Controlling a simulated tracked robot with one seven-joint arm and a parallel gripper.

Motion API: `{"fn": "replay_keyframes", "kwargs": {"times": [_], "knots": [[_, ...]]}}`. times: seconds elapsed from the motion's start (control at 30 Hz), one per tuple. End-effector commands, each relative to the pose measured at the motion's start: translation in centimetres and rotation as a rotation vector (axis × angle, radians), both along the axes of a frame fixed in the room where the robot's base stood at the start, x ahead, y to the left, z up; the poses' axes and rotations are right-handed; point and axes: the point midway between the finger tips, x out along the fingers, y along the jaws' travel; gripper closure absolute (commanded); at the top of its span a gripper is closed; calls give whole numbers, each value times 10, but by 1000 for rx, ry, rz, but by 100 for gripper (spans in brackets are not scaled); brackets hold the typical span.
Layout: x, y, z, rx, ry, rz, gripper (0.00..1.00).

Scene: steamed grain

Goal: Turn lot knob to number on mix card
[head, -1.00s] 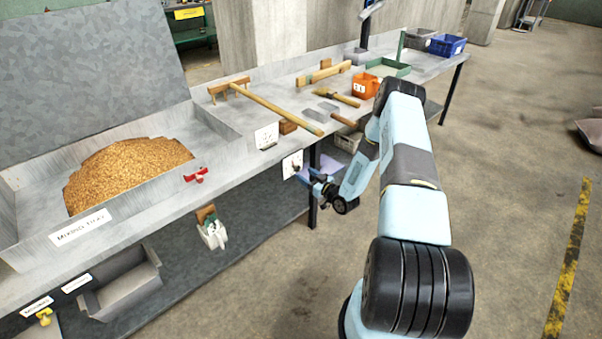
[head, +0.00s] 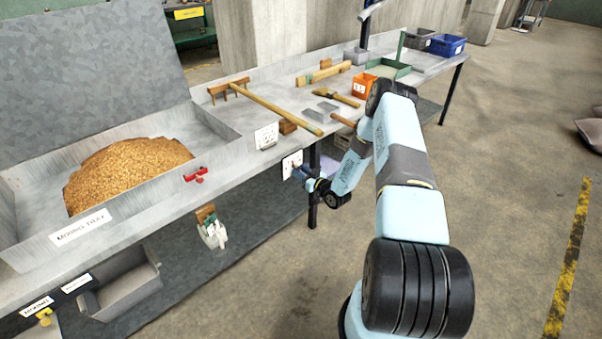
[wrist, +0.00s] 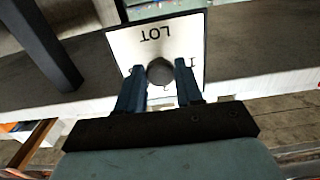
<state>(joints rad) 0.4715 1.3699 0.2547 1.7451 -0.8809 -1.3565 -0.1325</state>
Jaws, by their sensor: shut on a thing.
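The white LOT plate (head: 291,164) is on the front of the bench below its edge. In the wrist view the plate (wrist: 125,45) shows the word LOT upside down. The dark round lot knob (wrist: 160,71) sits on it, between the two blue fingers of my gripper (wrist: 160,82), which is shut on it. In the head view my gripper (head: 307,179) is small, at the plate. The fingers cover parts of the number marks, and I cannot tell where the knob points. A white card (head: 266,135), probably the mix card, stands at the bench edge; its marks are too small to read.
A mixing tray (head: 100,227) with grain fills the left of the bench (head: 240,170). A wooden rake (head: 270,106) lies on the bench, with an orange bin (head: 364,87) beyond. A dark bench leg (head: 313,190) stands close by my gripper.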

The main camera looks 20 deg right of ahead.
Motion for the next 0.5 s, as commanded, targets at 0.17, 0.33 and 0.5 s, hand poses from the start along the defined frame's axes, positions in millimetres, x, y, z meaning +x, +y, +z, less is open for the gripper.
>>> {"fn": "replay_keyframes", "kwargs": {"times": [0.17, 0.33, 0.5], "knots": [[0, -1, 0, -1, 0, -1, 86], [0, -1, 0, 4, 2, -1, 95], [0, -1, 0, 85, 43, -3, 95]]}}
